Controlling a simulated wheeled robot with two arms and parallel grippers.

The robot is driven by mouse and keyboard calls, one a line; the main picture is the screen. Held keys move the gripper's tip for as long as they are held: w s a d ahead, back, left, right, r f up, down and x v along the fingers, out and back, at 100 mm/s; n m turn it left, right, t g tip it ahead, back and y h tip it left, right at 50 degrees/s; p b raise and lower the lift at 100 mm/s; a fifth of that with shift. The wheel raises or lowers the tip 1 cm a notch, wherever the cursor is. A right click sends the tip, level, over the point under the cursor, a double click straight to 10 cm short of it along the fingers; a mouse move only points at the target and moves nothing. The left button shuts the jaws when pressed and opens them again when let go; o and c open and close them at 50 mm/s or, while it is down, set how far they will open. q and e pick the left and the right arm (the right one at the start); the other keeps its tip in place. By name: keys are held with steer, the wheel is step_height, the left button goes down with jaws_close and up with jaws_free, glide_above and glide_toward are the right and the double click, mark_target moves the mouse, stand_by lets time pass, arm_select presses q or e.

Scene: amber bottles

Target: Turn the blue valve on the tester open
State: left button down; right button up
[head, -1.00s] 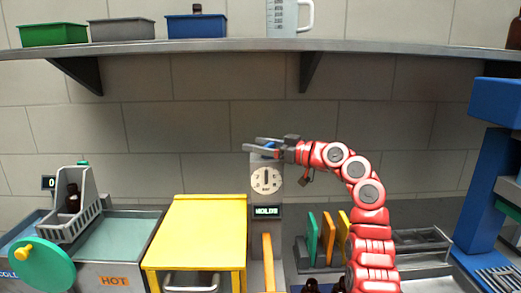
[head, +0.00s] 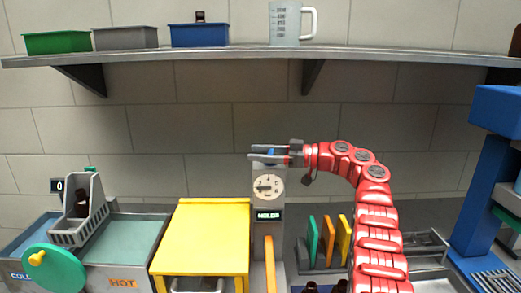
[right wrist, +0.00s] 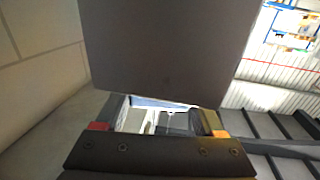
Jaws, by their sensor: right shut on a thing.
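The tester is a grey upright column (head: 268,222) with a round white dial (head: 269,187) and a small dark display (head: 268,215), which seems to read HOLDS. The dial's dark needle lies roughly level, toward the left. The blue valve (head: 270,153) is at the column's top, mostly hidden by my right gripper (head: 268,154). That gripper reaches in from the right, fingers pointing left, and is shut on the valve. In the right wrist view, a large dark grey surface fills the space above the fingers (right wrist: 160,118). My left gripper is not in view.
A yellow table (head: 207,222) stands left of the tester, and an orange upright piece (head: 269,262) stands in front. Green, orange and yellow plates (head: 328,240) stand to the right. A shelf (head: 240,53) with bins and a jug runs above. A blue frame (head: 480,195) stands far right.

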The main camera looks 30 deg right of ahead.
steer(key=shift+a+p, duration=0.1)
steer(key=shift+p, duration=0.25)
steer(key=shift+f+g+y, duration=0.15)
steer(key=shift+g+y, duration=0.15)
steer(key=shift+g, duration=0.1)
steer(key=o, duration=1.4)
steer(key=shift+a, duration=0.1)
